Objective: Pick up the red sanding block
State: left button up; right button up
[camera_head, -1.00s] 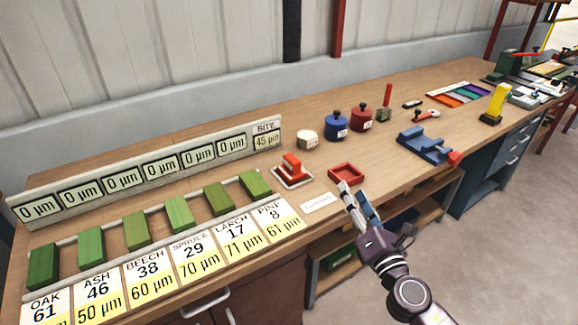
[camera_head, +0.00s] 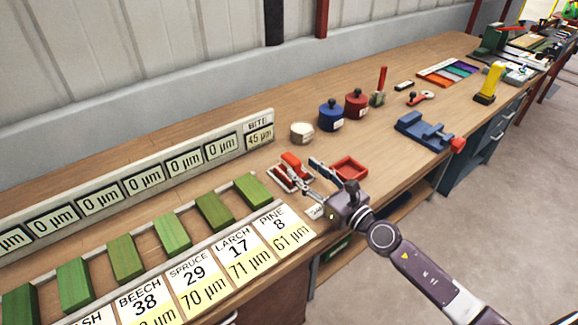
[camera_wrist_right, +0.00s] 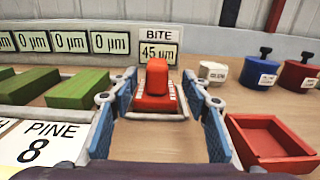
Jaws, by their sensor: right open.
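The red sanding block (camera_head: 291,165) sits on a pale flat base on the workbench, just right of the row of green blocks. It also shows in the right wrist view (camera_wrist_right: 157,84), upright and centred between the fingers. My right gripper (camera_head: 305,174) is open at the block, with one finger on its near left side and the other to its right. In the right wrist view my right gripper (camera_wrist_right: 160,112) has its two blue-padded fingers spread, with clear gaps to the block. My left gripper is not in view.
A red tray (camera_head: 350,167) lies right beside the right gripper. Several green blocks (camera_head: 172,232) stand in a row at left, with white-and-yellow labels before them. A display rail (camera_head: 141,187), blue pot (camera_head: 331,116) and red pot (camera_head: 356,104) stand behind. A blue vise (camera_head: 424,131) is farther right.

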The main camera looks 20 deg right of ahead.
aim_at(284, 154)
jog(key=shift+w+a+r, duration=0.15)
jog(key=shift+w+a, duration=0.05)
jog(key=shift+w, duration=0.2)
jog(key=x, duration=0.4)
jog(key=shift+w+a+r+p, duration=0.1)
jog(key=shift+a+p, duration=0.05)
jog(key=shift+p, duration=0.25)
jog(key=shift+w+a, duration=0.15)
jog(key=shift+w, duration=0.2)
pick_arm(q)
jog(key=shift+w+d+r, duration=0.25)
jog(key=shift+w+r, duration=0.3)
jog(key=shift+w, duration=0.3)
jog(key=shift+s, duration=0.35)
pick_arm(e)
grip_shut()
